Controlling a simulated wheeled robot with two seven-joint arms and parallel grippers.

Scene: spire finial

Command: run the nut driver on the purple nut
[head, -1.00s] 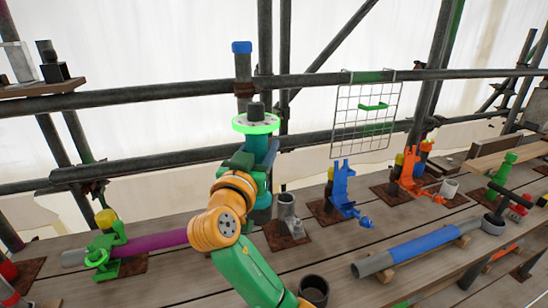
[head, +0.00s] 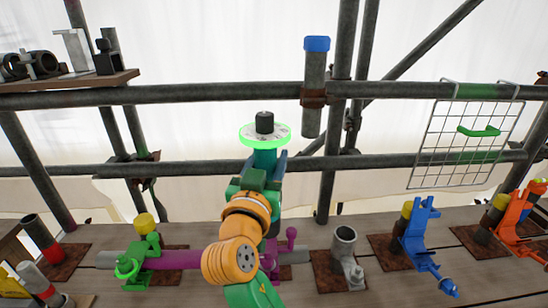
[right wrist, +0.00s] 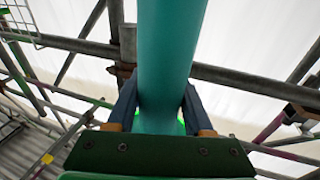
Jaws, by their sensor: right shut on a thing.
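My right gripper (head: 258,180) is shut on a teal cylindrical tool, which I take for the nut driver, and holds it upright above the bench. Its top is a disc with a bright green rim (head: 264,135) and a dark knob. In the right wrist view the teal shaft (right wrist: 170,60) stands between the two fingers of the right gripper (right wrist: 160,112). A purple fitting with a rounded knob (head: 291,236) shows just right of my arm, partly hidden by it. I cannot make out a separate purple nut. The tool's lower end is hidden. My left gripper is not in view.
A purple tube (head: 180,259) lies in a green clamp (head: 140,262) at left. A grey socket (head: 345,255), a blue clamp (head: 420,240) and an orange clamp (head: 513,225) stand to the right. Scaffold rails (head: 200,94) and a blue-capped post (head: 315,90) rise behind.

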